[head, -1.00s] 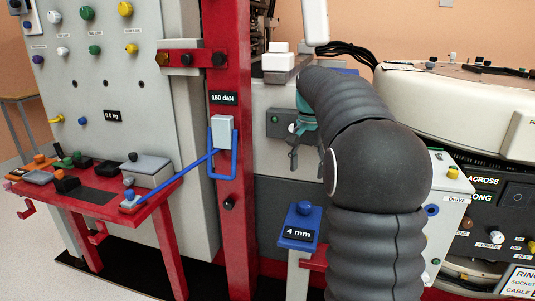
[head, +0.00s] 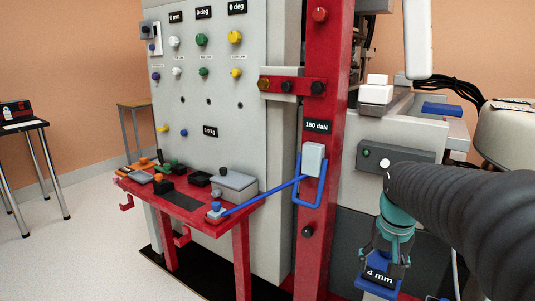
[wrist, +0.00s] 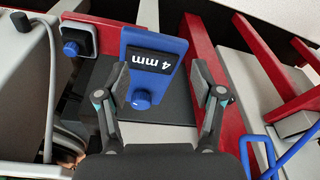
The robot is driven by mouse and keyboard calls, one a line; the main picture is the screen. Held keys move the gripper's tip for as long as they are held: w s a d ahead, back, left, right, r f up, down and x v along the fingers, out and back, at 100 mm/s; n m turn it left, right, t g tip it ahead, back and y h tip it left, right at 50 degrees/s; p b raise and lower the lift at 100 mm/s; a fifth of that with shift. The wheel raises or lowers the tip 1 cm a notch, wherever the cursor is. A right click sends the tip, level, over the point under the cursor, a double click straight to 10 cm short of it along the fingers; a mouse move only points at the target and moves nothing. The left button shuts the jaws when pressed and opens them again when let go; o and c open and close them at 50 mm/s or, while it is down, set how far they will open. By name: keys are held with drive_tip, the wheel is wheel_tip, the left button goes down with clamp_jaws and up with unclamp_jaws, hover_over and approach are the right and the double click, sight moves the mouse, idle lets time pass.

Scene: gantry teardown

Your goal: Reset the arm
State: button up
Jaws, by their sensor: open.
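My gripper (head: 385,262) is at the lower right in the head view, at the end of my dark ribbed arm. In the wrist view my gripper (wrist: 168,88) has its two fingers spread apart with nothing between the tips. Beyond them is a blue plate with a "4 mm" label (wrist: 152,60) and a blue knob (wrist: 141,99). The same "4 mm" label shows in the head view (head: 379,277), just behind and below the fingers. I cannot tell whether the fingers touch the plate.
A red post (head: 322,150) carries a "150 daN" label and a blue bent bar (head: 262,196). A red shelf (head: 190,205) holds several small blocks. A grey panel (head: 205,120) bears coloured knobs. A black-topped table (head: 25,127) stands far left. Floor is clear at lower left.

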drive_tip(key=s+a+n+t, duration=0.1)
drive_tip(key=s+a, duration=0.3)
drive_tip(key=s, duration=0.4)
drive_tip(key=s+a+n+t, duration=0.2)
drive_tip(key=s+a, duration=0.2)
drive_tip(key=s, duration=0.4)
drive_tip(key=shift+s+a+f, duration=0.15)
drive_tip(key=shift+a+f, duration=0.05)
drive_tip(key=shift+a, duration=0.2)
idle(0.9)
